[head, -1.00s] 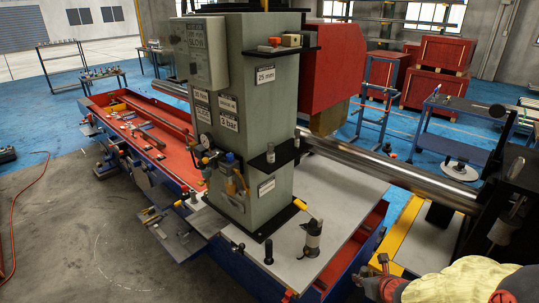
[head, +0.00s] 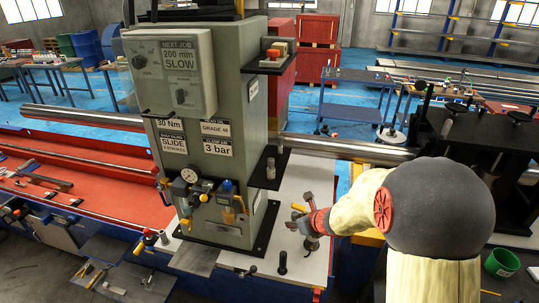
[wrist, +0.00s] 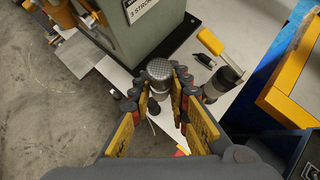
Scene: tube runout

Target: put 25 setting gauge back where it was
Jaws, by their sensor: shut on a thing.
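My gripper (head: 306,216) is low over the pale plate at the right of the grey-green column. In the wrist view my gripper (wrist: 162,78) is shut on a grey cylinder with a knurled round top (wrist: 158,69), apparently the 25 setting gauge; I read no marking on it. The fingers stand on both sides of it and hide its lower part. In the head view the held piece is hard to make out against the gripper. The lower black shelf (head: 268,179) on the column carries a dark upright piece (head: 271,167).
A short black pin (head: 282,262) stands on the plate's front part. The upper shelf (head: 280,68) holds small blocks. The column (head: 235,130) with gauge and valves (head: 189,175) borders the left; a long bar runs behind.

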